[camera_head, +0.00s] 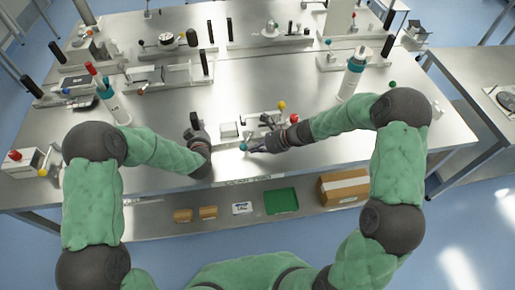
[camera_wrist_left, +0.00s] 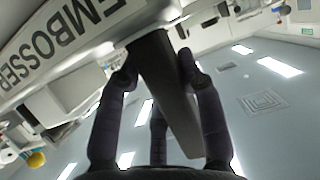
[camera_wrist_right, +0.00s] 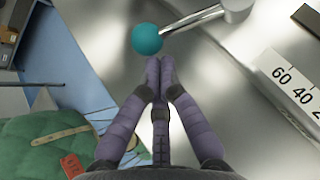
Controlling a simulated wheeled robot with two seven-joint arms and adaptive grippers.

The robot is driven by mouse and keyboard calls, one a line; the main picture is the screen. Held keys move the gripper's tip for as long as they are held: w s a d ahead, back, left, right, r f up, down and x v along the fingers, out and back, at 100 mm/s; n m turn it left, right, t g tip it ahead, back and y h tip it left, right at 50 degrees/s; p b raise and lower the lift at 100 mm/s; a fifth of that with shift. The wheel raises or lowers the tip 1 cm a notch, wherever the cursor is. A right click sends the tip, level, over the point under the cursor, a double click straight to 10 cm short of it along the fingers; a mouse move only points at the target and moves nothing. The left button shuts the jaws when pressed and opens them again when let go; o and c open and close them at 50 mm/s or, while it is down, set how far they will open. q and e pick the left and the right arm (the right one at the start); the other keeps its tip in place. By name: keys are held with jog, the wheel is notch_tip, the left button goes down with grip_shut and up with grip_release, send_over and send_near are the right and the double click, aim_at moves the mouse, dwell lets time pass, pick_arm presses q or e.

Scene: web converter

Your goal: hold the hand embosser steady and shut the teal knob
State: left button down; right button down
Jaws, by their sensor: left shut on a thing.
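The hand embosser (camera_head: 229,130) is a pale device near the table's front edge, with a dark upright handle (camera_head: 194,119) at its left end. My left gripper (camera_head: 197,133) is shut on that dark handle; the left wrist view shows its fingers around the handle (camera_wrist_left: 165,85), beside a white plate lettered EMBOSSER (camera_wrist_left: 60,45). The teal knob (camera_head: 243,147) is a ball on a metal rod at the embosser's front. It also shows in the right wrist view (camera_wrist_right: 146,38). My right gripper (camera_wrist_right: 160,62) has its fingertips together just beside the knob; contact is unclear.
A yellow ball (camera_head: 282,105) and a red ball (camera_head: 294,118) stand at the embosser's right. A teal-capped white bottle (camera_head: 351,79) stands to the right, another bottle (camera_head: 117,107) to the left. Several similar devices line the back. Bare table lies behind the embosser.

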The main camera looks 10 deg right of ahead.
pick_arm(q)
jog(key=shift+s+d+f, duration=0.2)
jog(key=shift+s+f, duration=0.25)
jog(key=shift+f, duration=0.25)
pick_arm(e)
jog(key=shift+s+a, duration=0.1)
jog(key=shift+a, duration=0.05)
pick_arm(q)
jog(key=shift+a, duration=0.1)
pick_arm(e)
jog(key=d, duration=0.1)
jog(key=s+d, duration=0.1)
jog(key=d, duration=0.2)
jog(key=shift+s+d+f, duration=0.1)
jog(key=shift+s+f, duration=0.25)
jog(key=v, duration=0.9)
jog(key=shift+s+r, duration=0.25)
jog(key=shift+s, duration=0.15)
pick_arm(q)
jog(key=shift+w+r, duration=0.1)
jog(key=shift+r, duration=0.2)
jog(key=c, duration=0.9)
grip_release()
jog(key=shift+o, duration=0.9)
jog(key=shift+w+r, duration=0.2)
pick_arm(e)
jog(key=shift+w+d, duration=0.1)
pick_arm(q)
jog(key=shift+r, duration=0.15)
